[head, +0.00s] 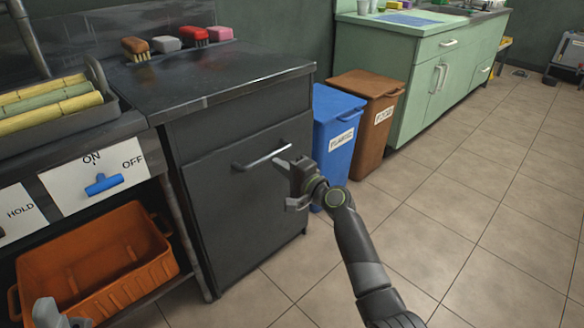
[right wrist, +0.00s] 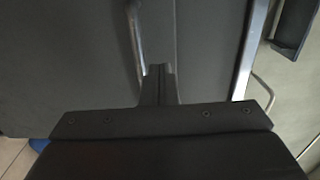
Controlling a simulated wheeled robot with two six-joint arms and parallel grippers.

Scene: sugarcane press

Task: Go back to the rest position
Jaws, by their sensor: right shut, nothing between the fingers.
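My right gripper (head: 284,166) is in front of the dark cabinet's drawer front (head: 235,210), close to the right end of its metal bar handle (head: 263,158). In the right wrist view the gripper's fingers (right wrist: 158,82) are together and empty, with the handle (right wrist: 135,35) just beyond and to the left of the tips. Whether they touch the handle is not clear. The drawer front looks closed. A grey tip of my left gripper (head: 50,314) shows at the bottom left edge; most of it is out of frame.
An orange crate (head: 95,255) sits on the shelf at left, below a panel with a blue ON/OFF switch (head: 104,184). Cane pieces (head: 45,95) lie in a tray above. Blue (head: 337,130) and brown bins (head: 370,100) stand behind; tiled floor is clear at right.

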